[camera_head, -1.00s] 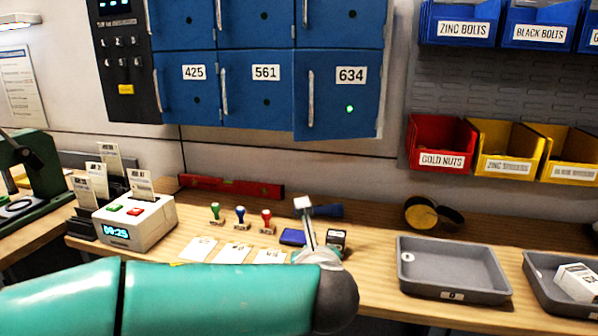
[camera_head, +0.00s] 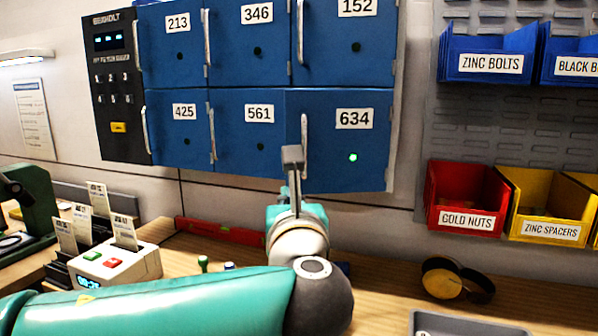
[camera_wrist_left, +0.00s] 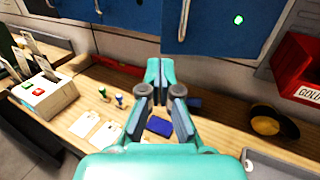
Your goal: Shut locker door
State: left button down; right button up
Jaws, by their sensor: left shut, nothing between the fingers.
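The blue locker door 634 (camera_head: 345,155) is at the bottom right of the locker bank, with a green light and a vertical handle (camera_head: 304,146) on its left side. Its lower left edge stands out past door 561 (camera_head: 250,140), so it looks slightly ajar. In the left wrist view door 634 (camera_wrist_left: 222,25) shows at the top. My left gripper (camera_head: 292,156) is shut and empty, pointing up in front of the door's lower left part; its tip overlaps the handle area in the picture, and I cannot tell if it touches. The left wrist view shows its fingers (camera_wrist_left: 158,75) together. My right gripper is not in view.
A red bin (camera_head: 463,197) and a yellow bin (camera_head: 545,210) hang right of the lockers. Below is a wooden bench (camera_head: 385,290) with a white ticket device (camera_head: 115,268), stamps, a red level (camera_head: 220,231) and a tape roll (camera_head: 455,278). A keypad panel (camera_head: 115,90) borders the lockers.

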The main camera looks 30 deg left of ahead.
pick_arm(q)
jog(key=p+x, duration=0.2)
jog(key=x, duration=1.1)
jog(key=shift+w+p, duration=0.3)
jog(key=shift+p, duration=0.05)
jog(key=shift+d, duration=0.1)
jog(key=p+x, duration=0.1)
jog(key=x, duration=0.6)
jog(key=shift+w+p, duration=0.3)
jog(key=shift+p, duration=0.05)
jog(key=shift+s+d+f, duration=0.1)
jog(key=shift+d, duration=0.05)
